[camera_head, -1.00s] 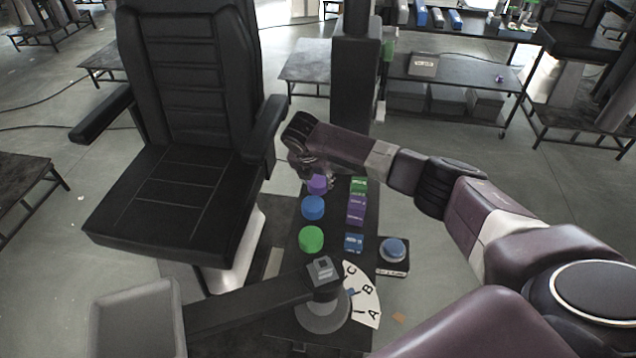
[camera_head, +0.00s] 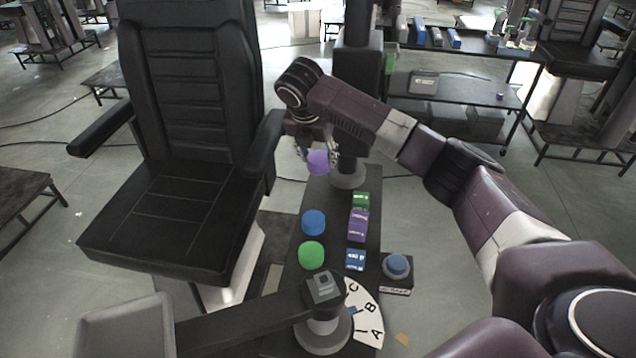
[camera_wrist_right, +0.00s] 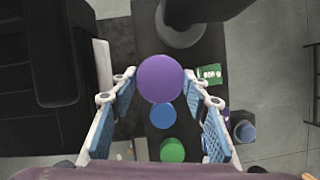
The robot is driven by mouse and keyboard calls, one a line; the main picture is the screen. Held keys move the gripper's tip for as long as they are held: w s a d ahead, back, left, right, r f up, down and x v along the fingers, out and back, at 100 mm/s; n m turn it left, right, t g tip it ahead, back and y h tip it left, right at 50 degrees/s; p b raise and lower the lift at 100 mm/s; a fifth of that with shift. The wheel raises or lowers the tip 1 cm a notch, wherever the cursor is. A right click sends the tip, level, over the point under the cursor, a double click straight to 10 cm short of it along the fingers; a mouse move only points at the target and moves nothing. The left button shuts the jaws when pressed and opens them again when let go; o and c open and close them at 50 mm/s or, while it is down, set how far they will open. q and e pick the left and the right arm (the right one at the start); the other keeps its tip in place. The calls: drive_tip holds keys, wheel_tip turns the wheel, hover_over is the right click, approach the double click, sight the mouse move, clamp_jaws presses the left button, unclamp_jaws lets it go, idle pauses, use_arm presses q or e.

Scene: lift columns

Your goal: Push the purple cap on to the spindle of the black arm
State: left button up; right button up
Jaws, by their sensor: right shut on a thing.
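The purple cap (camera_head: 318,162) is held in my right gripper (camera_head: 317,152), above the far end of the narrow dark table. In the right wrist view the purple cap (camera_wrist_right: 160,78) sits between the fingertips of the right gripper (camera_wrist_right: 160,82). The black arm (camera_head: 245,322) lies low at the front, ending at a grey hub with a square grey top (camera_head: 322,288) that may carry the spindle. The cap is well away from that hub. My left gripper is not in view.
A blue cap (camera_head: 313,222) and a green cap (camera_head: 311,255) stand on the table (camera_head: 335,212), beside green, purple and blue boxes (camera_head: 358,226). A lettered dial (camera_head: 362,315) lies by the hub. A blue button (camera_head: 397,266) is at right. A black chair (camera_head: 175,200) stands left; a column (camera_head: 352,110) rises behind.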

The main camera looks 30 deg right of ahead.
sight(318, 159)
wheel_tip(318, 159, up, 6)
drive_tip(key=shift+b, duration=0.4)
drive_tip(key=shift+r+p, duration=0.45)
drive_tip(key=shift+r, duration=0.3)
drive_tip(key=shift+r+p, duration=0.7)
drive_tip(key=shift+p, duration=0.4)
drive_tip(key=shift+f, duration=0.1)
